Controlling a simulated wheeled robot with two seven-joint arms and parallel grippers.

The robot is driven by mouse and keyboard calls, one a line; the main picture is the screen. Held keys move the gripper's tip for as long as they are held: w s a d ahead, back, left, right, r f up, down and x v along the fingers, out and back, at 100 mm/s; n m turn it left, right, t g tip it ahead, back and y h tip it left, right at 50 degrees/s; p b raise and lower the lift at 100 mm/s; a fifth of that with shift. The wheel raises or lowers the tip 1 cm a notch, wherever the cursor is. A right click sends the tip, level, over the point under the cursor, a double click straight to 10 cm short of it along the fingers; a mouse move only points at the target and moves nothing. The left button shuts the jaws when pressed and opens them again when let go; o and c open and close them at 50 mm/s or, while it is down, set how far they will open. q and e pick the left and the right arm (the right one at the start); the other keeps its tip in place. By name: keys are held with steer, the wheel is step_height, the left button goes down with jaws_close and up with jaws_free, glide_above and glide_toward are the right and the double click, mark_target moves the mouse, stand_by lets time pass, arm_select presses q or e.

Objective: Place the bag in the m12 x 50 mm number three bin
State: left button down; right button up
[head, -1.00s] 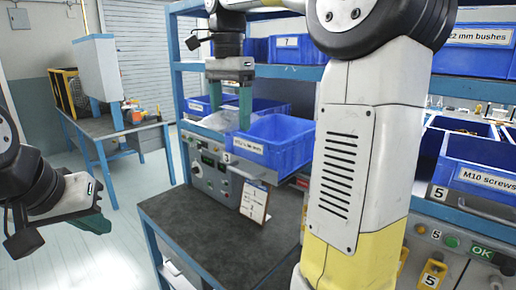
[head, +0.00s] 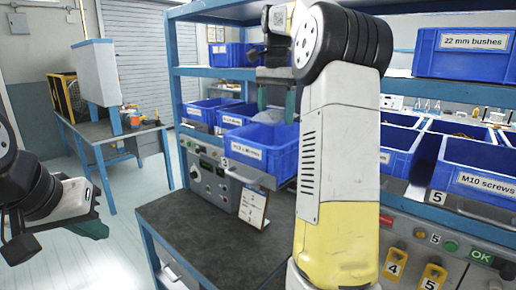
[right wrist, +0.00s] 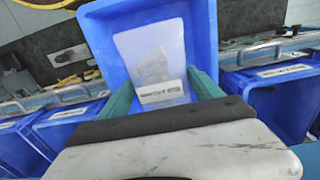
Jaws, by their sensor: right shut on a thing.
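The number three bin (head: 255,155) is a blue open bin with an M12 label and a "3" plate under its left front corner. My right gripper (head: 275,100) is over this bin with its fingers pointing down. It is shut on a clear, whitish bag (right wrist: 150,52), which has a printed label at its near end. In the right wrist view the bag appears within the outline of a blue bin (right wrist: 205,40); whether it touches the floor is unclear. My left gripper (head: 93,229) is at the far left, away from the bins, and its finger gap cannot be made out.
Other blue bins stand on the rack, including the M10 screws bin (head: 480,170) at right and the 22 mm bushes bin (head: 465,50) above. A clipboard (head: 253,205) leans by the dark bench top (head: 210,235). A shelf beam (head: 220,72) passes behind my right gripper.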

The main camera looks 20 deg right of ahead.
step_height(320, 180, down, 10)
steer(key=shift+f, duration=0.25)
stand_by(0.3)
steer(key=shift+a, duration=0.1)
steer(key=o, duration=1.9)
steer(key=shift+f, duration=0.15)
step_height(320, 180, up, 12)
steer(key=shift+r, duration=0.2)
